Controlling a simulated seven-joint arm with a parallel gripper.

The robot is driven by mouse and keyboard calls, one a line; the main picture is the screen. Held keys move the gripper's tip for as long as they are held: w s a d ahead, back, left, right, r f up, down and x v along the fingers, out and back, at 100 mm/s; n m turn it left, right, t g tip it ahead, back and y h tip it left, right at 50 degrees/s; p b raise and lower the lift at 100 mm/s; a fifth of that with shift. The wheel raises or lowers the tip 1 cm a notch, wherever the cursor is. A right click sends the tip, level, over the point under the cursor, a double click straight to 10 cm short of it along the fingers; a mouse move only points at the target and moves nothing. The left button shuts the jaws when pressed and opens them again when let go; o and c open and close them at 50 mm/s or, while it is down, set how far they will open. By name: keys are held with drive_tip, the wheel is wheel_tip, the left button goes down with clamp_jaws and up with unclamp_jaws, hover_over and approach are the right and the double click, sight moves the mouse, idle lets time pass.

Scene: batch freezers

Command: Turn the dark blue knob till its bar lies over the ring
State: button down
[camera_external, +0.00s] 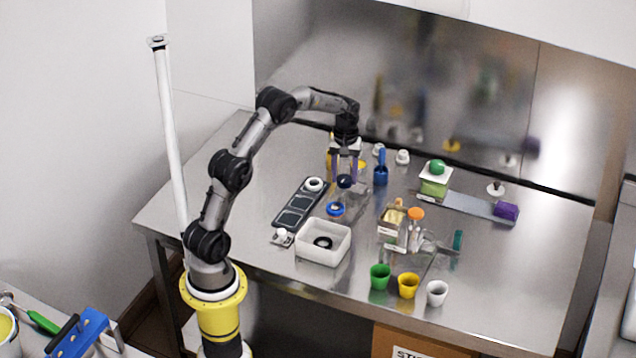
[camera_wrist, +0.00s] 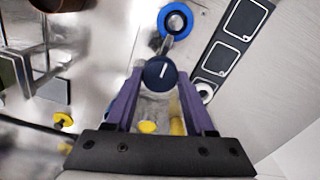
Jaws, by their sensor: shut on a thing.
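The dark blue knob (camera_wrist: 158,74) sits between the two purple fingers of my gripper (camera_wrist: 160,78) in the wrist view. My gripper is shut on it. A short white bar mark on its face points up and slightly right. In the external view the knob (camera_external: 345,181) is small, just under my gripper (camera_external: 346,176). The external view shows this blue ring (camera_external: 335,215) in front of the knob. Whether it is the task's ring I cannot tell.
A dark panel (camera_external: 291,216) with a white round part (camera_external: 314,184) lies left of the knob. A white bin (camera_external: 323,254) stands nearer the front. A blue upright tool (camera_external: 381,174) stands close on the right. Several cups line the front right.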

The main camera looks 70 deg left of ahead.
drive_tip(key=shift+r, duration=0.1)
drive_tip(key=shift+c, duration=1.3)
unclamp_jaws()
wheel_tip(320, 180, up, 14)
